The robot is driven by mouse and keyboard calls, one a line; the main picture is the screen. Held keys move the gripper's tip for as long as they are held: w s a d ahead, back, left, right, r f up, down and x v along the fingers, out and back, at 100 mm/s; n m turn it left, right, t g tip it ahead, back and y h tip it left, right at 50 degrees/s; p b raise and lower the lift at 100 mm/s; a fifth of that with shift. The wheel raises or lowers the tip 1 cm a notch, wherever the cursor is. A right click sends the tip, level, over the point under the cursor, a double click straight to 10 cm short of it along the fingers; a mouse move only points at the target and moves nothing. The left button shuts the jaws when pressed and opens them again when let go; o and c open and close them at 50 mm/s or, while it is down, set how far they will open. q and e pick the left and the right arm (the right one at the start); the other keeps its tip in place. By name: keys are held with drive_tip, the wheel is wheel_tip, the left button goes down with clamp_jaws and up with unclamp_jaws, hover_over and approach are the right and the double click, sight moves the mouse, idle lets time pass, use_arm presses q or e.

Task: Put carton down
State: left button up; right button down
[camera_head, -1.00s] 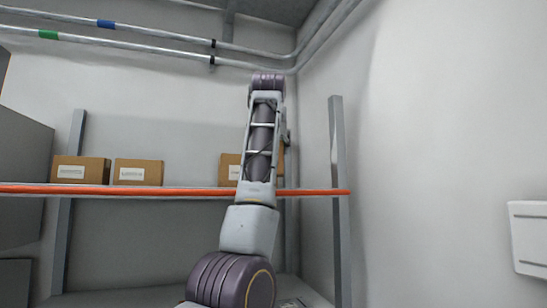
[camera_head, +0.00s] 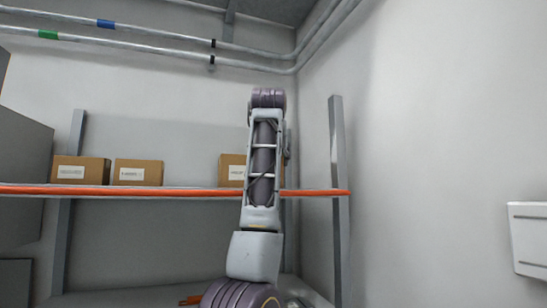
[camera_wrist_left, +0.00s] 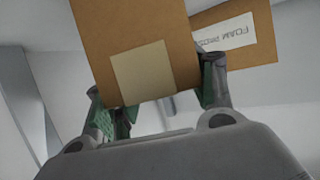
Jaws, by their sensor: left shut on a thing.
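My left gripper (camera_wrist_left: 158,98) is shut on a brown carton (camera_wrist_left: 135,30) in the left wrist view. A finger shows on either side of the carton, and a plain tan label (camera_wrist_left: 142,73) is on its near face. A second carton with a printed white label (camera_wrist_left: 231,36) is behind it on the right. In the head view my arm stands upright before the shelf and hides the gripper. Brown cardboard (camera_head: 231,168) shows beside the arm at shelf level; I cannot tell whether any of it is the held carton. My right gripper is not in view.
Two cartons (camera_head: 82,169) (camera_head: 138,172) stand on the left of the orange-edged shelf (camera_head: 130,190). A grey upright post (camera_head: 338,160) stands at the right end. A lower surface (camera_head: 130,297) shows below.

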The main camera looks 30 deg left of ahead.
use_arm(q)
drive_tip(key=o, duration=1.4)
drive_tip(key=shift+f, duration=0.1)
drive_tip(key=shift+r, duration=0.2)
drive_tip(key=shift+s+d+r+b, duration=0.15)
drive_tip(key=shift+s+d+b, duration=0.2)
drive_tip(key=shift+s, duration=0.25)
drive_tip(key=shift+b+v, duration=1.35)
drive_tip(key=shift+v, duration=4)
